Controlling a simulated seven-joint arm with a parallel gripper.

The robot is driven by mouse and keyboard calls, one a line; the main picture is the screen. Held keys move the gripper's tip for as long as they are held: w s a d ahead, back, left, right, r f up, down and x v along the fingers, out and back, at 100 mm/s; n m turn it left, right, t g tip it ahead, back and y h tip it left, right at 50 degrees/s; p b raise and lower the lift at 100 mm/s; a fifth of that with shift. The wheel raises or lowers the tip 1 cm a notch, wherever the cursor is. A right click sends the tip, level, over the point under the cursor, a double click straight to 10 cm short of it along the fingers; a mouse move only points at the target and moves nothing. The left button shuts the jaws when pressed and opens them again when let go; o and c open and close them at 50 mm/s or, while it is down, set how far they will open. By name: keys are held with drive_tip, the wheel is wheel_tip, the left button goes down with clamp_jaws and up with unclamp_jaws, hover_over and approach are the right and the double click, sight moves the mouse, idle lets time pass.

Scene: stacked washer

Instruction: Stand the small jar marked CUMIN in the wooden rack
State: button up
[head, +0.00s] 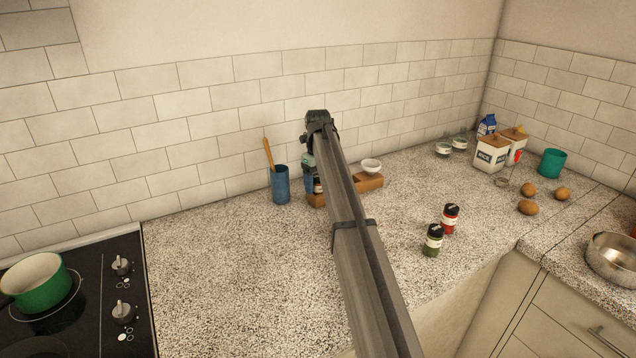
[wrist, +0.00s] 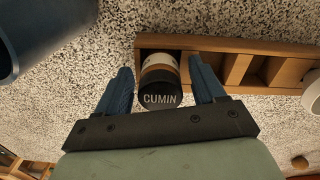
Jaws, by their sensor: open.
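The CUMIN jar (wrist: 160,83) has a dark cap with its name in pale letters and a brown and white body. In the wrist view it stands in the leftmost compartment of the wooden rack (wrist: 215,48), cap towards the camera. My gripper (wrist: 160,72) is open, with one blue finger on each side of the jar and a visible gap on both sides. In the head view my gripper (head: 313,180) is at the left end of the rack (head: 370,184), and my arm hides the rack's middle and most of the jar.
A blue utensil pot (head: 281,186) with a wooden spoon stands close left of the rack. Red-labelled (head: 450,219) and green (head: 432,241) jars stand nearer the front. The counter front left is clear.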

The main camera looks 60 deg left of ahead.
wheel_tip(320, 180, up, 12)
idle(0.6)
idle(0.4)
